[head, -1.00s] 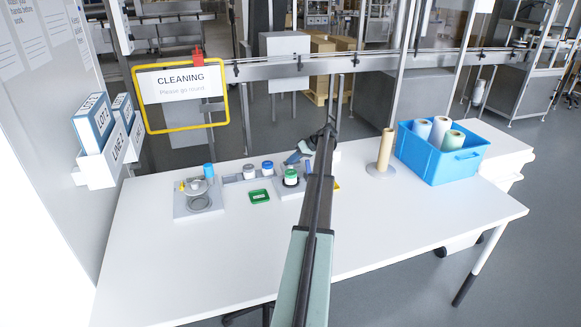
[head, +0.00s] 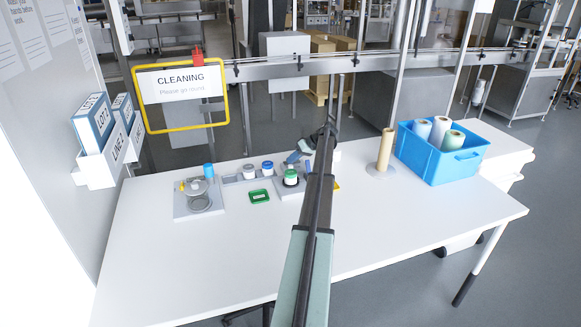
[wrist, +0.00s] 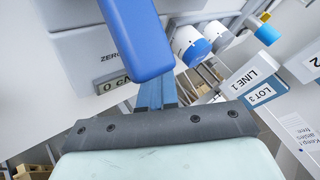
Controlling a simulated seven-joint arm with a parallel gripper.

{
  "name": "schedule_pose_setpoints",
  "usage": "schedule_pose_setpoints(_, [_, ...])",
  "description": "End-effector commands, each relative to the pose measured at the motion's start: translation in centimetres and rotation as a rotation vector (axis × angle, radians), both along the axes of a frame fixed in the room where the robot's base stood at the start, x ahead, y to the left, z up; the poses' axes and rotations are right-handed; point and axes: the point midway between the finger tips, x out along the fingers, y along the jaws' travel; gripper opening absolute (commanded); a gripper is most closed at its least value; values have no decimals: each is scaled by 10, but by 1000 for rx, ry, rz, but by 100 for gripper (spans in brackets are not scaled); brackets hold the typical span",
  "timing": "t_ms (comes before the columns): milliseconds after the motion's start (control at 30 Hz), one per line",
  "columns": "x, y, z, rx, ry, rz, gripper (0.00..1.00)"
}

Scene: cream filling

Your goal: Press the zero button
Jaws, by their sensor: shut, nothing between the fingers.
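My gripper (head: 298,156) is over the back of the white table, near a grey device (head: 281,191) that bears a jar with a green band and dark lid (head: 291,178). In the wrist view my gripper (wrist: 138,40) is shut, its blue fingers together and empty. They reach across the grey device (wrist: 78,42). The word ZERO (wrist: 110,58) is printed on it, just left of the fingers, above a small display (wrist: 112,80) partly covered by them. The zero button is not visible; the fingers hide the area right of the label. I cannot tell whether they touch the device.
White jars (head: 249,171) with dark and blue lids stand in a grey holder left of the device. The front of the table is clear.

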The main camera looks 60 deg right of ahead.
Motion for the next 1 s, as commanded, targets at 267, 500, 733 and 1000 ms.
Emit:
schedule_pose_setpoints(267, [0, 0, 8, 0, 0, 0, 0])
schedule_pose_setpoints(500, [0, 0, 8, 0, 0, 0, 0])
schedule_pose_setpoints(733, [0, 0, 19, -2, -1, 1, 0])
schedule_pose_setpoints(1000, [0, 0, 40, -2, -1, 0, 0])
